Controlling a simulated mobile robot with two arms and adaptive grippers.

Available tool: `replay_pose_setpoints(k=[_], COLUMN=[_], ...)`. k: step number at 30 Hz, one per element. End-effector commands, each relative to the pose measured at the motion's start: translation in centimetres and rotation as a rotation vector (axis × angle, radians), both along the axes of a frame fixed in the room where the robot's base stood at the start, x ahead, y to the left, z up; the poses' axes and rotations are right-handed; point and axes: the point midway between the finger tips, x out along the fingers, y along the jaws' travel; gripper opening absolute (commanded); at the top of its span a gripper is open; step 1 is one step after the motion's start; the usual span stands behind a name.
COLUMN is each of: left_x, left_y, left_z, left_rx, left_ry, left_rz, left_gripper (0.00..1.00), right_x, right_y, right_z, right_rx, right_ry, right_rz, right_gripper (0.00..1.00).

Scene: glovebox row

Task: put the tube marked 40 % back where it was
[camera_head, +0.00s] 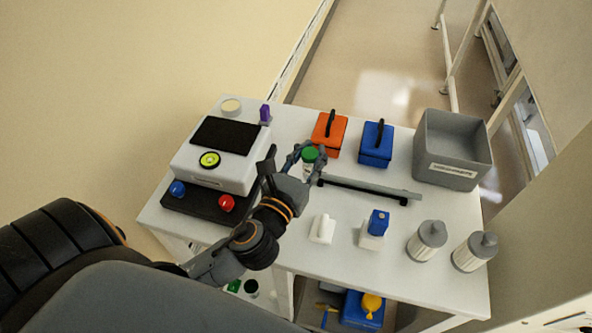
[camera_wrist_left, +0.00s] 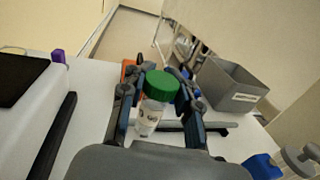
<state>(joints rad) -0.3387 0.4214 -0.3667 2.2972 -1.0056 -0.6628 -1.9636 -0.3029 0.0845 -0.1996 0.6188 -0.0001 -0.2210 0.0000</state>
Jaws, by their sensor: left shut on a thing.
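A white tube with a green cap (camera_head: 309,155) is held between the fingers of my left gripper (camera_head: 306,158). In the left wrist view the tube (camera_wrist_left: 150,118) stands upright between the two fingers of the gripper (camera_wrist_left: 157,108), cap up. Its label shows dark marks that are too small to read. I cannot tell whether its base touches the white table (camera_head: 420,290). Another green-capped item (camera_head: 234,286) shows low, beside my left arm, partly hidden. My right gripper is not in view.
A white device with a dark screen (camera_head: 224,139) stands left of the gripper. Orange (camera_head: 328,140) and blue (camera_head: 376,151) cases stand behind. A grey bar (camera_head: 370,188) lies to the right, near a grey bin (camera_head: 452,148).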

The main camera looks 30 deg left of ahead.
Motion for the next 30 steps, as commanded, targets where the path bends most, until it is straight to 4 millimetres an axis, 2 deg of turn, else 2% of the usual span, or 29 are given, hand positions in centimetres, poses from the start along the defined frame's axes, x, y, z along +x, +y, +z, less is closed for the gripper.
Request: replay_pose_setpoints(k=[1,3,11,14,18,30], left_x=[-0.1,-0.1,-0.1,-0.1,-0.1,-0.1], left_y=[0.8,1.7,3.4,4.1,3.9,3.9], left_z=[-1.7,-2.8,-4.5,-6.0,-7.9,-8.4], left_rx=[0.001,0.002,-0.001,-0.002,-0.002,-0.002], left_ry=[0.008,0.006,0.003,0.006,0.005,0.004], left_rz=[0.001,0.002,0.001,0.001,0.0,-0.001], left_gripper=[0.0,0.0,0.0,0.0,0.0,0.0], right_x=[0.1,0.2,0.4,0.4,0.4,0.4], right_y=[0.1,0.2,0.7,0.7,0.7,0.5], right_z=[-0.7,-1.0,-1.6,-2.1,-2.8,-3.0], right_rx=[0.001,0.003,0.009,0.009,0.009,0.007], right_ry=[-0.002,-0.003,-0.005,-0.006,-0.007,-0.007], right_rz=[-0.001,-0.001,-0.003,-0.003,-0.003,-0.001], right_gripper=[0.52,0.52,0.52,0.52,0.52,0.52])
